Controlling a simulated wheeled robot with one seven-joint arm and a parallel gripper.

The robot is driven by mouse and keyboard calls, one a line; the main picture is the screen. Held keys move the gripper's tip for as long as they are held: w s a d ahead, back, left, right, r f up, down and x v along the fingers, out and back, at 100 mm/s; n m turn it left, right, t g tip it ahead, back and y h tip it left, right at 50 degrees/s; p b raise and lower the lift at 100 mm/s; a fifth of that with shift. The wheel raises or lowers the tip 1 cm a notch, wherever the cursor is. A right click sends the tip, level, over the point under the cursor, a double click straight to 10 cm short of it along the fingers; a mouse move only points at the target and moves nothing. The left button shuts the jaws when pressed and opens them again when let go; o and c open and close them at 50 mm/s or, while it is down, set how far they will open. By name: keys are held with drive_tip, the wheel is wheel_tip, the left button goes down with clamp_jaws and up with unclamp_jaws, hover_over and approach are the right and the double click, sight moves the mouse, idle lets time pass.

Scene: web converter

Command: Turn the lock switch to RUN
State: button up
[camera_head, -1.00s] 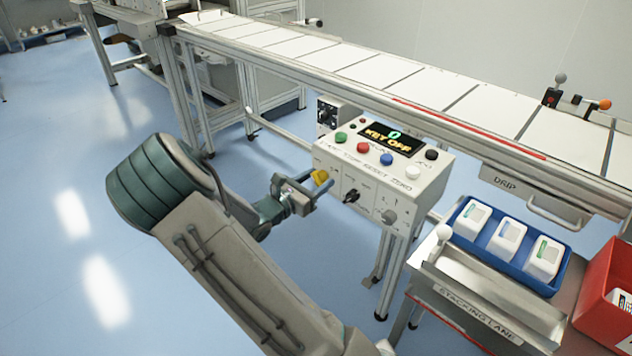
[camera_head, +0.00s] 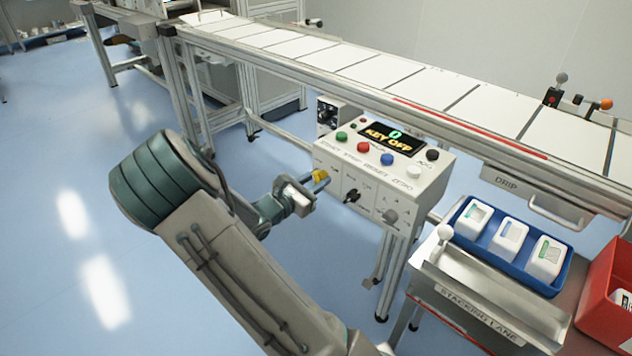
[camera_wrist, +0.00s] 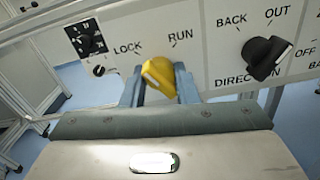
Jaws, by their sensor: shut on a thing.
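The yellow lock switch (camera_head: 320,176) is on the front face of the control box (camera_head: 345,172), at its left end. In the wrist view the yellow switch (camera_wrist: 159,77) sits below and between the LOCK and RUN labels, with its white mark tilted up toward LOCK. My gripper (camera_head: 313,183) is at the switch, and in the wrist view its blue fingers (camera_wrist: 158,88) stand on both sides of the knob, shut on it. The box display (camera_head: 391,138) reads KEY OFF with a green 0.
A black DIRECTION knob (camera_wrist: 266,57) is right of the switch. Buttons, including a red one (camera_head: 363,147), sit on the box top. The conveyor (camera_head: 370,75) runs behind. A blue tray (camera_head: 467,222) with white packs and a red bin (camera_head: 604,300) stand at right.

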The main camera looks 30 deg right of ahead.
drive_tip(key=m+b, duration=0.1)
drive_tip(key=m, duration=0.1)
drive_tip(key=m+b, duration=0.1)
drive_tip(key=m, duration=0.1)
drive_tip(key=shift+f+b, duration=0.35)
drive_tip(key=shift+b, duration=0.05)
drive_tip(key=m+b, duration=0.3)
drive_tip(key=m, duration=0.1)
drive_tip(key=shift+f, duration=0.1)
drive_tip(key=m+b, duration=0.3)
drive_tip(key=b, duration=0.1)
drive_tip(key=shift+f+m+b, duration=0.1)
drive_tip(key=shift+m+b, duration=0.25)
drive_tip(key=shift+m, duration=0.05)
drive_tip(key=m+b, duration=0.3)
drive_tip(key=b, duration=0.1)
drive_tip(key=shift+a+b, duration=0.1)
drive_tip(key=shift+b, duration=0.2)
drive_tip(key=shift+o, duration=0.4)
drive_tip(key=shift+r+m+b, duration=0.2)
drive_tip(key=shift+m+b, duration=0.4)
drive_tip(key=shift+m, duration=0.1)
drive_tip(key=shift+r, duration=0.15)
drive_tip(key=o, duration=0.9)
drive_tip(key=shift+r, duration=0.1)
drive_tip(key=shift+o, duration=0.2)
drive_tip(key=p+v, duration=0.3)
drive_tip(key=v, duration=1)
drive_tip(key=shift+a, duration=0.35)
